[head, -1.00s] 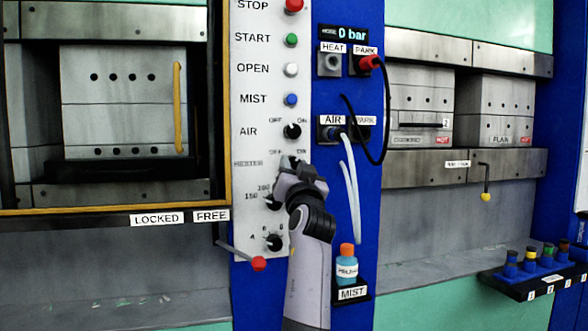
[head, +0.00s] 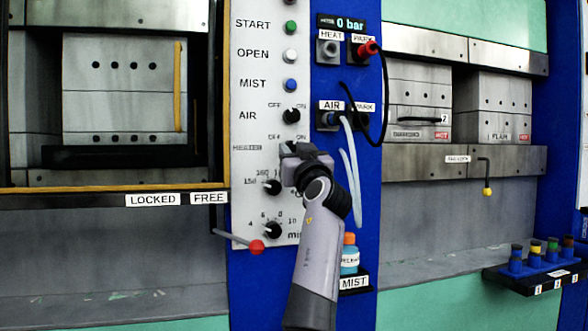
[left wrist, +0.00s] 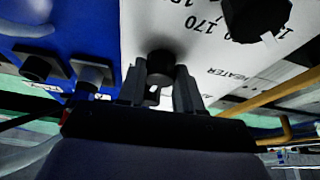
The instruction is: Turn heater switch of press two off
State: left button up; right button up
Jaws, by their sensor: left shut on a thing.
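The heater switch (left wrist: 160,66) is a black round knob on the white control panel (head: 240,20). In the left wrist view it sits between the two fingers of my left gripper (left wrist: 160,92), which is shut on it. The HEATER label (left wrist: 226,74) shows beside it. In the head view my left gripper (head: 296,158) covers the knob, so its pointer and setting cannot be read. My right gripper is in neither view.
A red-tipped lever (head: 257,246) sticks out at lower left. Hoses (head: 351,180) and a MIST bottle (head: 349,258) are to the right.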

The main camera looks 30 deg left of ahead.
pick_arm(q)
jog(key=n+g, duration=0.1)
jog(key=n, duration=0.1)
jog(key=shift+n+y, duration=0.3)
jog(key=shift+y, duration=0.1)
jog(key=n, duration=0.1)
jog(key=n+g, duration=0.1)
jog(key=shift+w+r+n, duration=0.1)
jog(key=shift+r+n, duration=0.05)
jog(key=shift+n, duration=0.15)
jog(key=n+g+p, duration=0.1)
jog(key=n, duration=0.2)
jog(key=n+g+y+p, duration=0.1)
jog(key=n+g+p, duration=0.1)
jog(key=n, duration=0.1)
jog(key=shift+d+g, duration=0.15)
jog(key=shift+g, duration=0.15)
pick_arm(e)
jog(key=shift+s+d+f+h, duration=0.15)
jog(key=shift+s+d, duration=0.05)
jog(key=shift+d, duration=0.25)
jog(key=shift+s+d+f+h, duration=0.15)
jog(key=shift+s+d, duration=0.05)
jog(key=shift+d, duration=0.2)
pick_arm(q)
jog(key=shift+n, duration=0.3)
